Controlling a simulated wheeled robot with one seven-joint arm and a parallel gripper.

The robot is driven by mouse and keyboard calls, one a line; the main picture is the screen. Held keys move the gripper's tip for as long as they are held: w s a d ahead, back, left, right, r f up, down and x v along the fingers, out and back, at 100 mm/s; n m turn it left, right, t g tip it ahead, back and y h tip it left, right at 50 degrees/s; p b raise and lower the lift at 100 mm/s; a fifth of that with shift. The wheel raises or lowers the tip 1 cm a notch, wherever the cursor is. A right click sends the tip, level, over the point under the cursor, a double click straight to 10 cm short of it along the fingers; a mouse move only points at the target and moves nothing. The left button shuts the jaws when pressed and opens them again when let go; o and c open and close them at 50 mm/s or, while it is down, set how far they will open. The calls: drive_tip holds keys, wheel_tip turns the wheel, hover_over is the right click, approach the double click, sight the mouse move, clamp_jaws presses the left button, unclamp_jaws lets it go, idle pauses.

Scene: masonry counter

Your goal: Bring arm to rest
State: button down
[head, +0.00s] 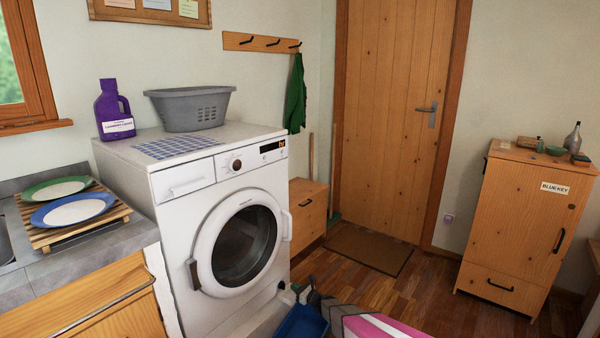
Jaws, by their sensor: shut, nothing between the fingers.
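I cannot make out my gripper or its fingertips in the head view. Several pale, dark and coloured shapes crowd the bottom edge in front of the washing machine (172,189), and they are too cut off to tell what each is. The washing machine stands left of the middle with its round door (240,246) shut. No part of my arm can be told for sure.
A grey basket (190,108) and purple bottle (114,112) stand on the washer. Plates rest on a wooden rack (108,216) on the left counter. A blue object (300,324) and a pink one (385,327) lie low in front. Open floor (425,285) leads towards the right cabinet (520,223).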

drive_tip(key=s+d+r+n+g+h, duration=0.25)
drive_tip(key=s+r+n+g, duration=0.65)
drive_tip(key=s+r+n, duration=0.55)
drive_tip(key=s+d+r+n+g+h, duration=0.1)
drive_tip(key=s+d+r+n+h, duration=0.4)
drive_tip(key=s+d, duration=0.3)
drive_tip(key=s+d+r+n+g+h, duration=0.1)
drive_tip(key=s+d+r+n+h, duration=0.5)
drive_tip(key=s+d, duration=0.3)
drive_tip(key=shift+s+d+r+h, duration=0.25)
drive_tip(key=shift+d+r+h, duration=0.1)
drive_tip(key=shift+d+r, duration=0.45)
drive_tip(key=shift+d+f, duration=0.1)
drive_tip(key=shift+f, duration=0.05)
